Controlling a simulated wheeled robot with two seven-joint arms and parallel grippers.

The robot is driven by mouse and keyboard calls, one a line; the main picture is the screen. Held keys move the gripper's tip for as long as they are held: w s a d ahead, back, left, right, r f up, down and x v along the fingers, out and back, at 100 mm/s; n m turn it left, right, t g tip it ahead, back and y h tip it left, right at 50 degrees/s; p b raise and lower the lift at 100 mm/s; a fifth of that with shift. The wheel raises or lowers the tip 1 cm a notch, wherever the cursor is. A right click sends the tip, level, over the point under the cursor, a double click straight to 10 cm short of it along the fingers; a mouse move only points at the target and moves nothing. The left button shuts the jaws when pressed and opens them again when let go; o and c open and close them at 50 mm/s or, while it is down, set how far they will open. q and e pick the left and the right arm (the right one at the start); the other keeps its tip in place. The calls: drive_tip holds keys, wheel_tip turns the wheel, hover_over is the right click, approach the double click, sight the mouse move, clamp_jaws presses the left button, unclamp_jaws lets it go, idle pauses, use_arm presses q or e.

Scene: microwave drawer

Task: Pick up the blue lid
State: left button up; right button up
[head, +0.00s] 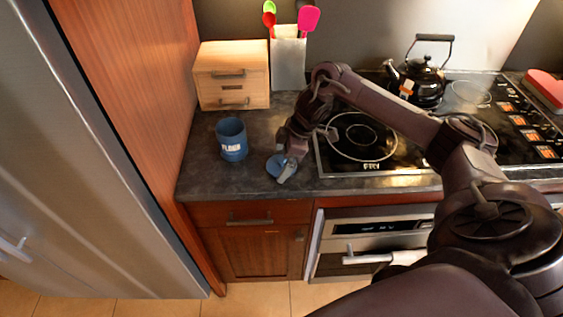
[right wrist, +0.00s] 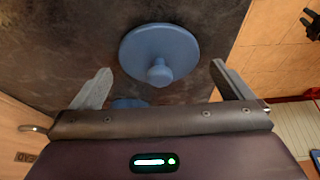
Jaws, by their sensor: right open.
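The blue lid (head: 273,164) is a round disc on the dark counter, just right of the blue flour canister (head: 231,139). My right gripper (head: 286,168) is over the lid in the head view and hides part of it. In the right wrist view the lid (right wrist: 160,48) shows with its round knob, lying ahead of the gap between the two open fingers (right wrist: 162,88). Nothing is between the fingertips, and I see no contact with the lid.
A wooden drawer box (head: 232,92) and a utensil holder (head: 288,62) stand at the back of the counter. The stove (head: 355,170) with a black kettle (head: 417,82) is to the right. A tall fridge (head: 70,170) stands left. Bare counter (head: 212,182) lies before the canister.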

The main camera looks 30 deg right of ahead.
drive_tip(key=shift+a+f, duration=0.1)
drive_tip(key=shift+f, duration=0.2)
drive_tip(key=shift+w, duration=0.1)
drive_tip(key=c, duration=1)
drive_tip(key=shift+o, duration=0.2)
drive_tip(key=shift+r, duration=0.1)
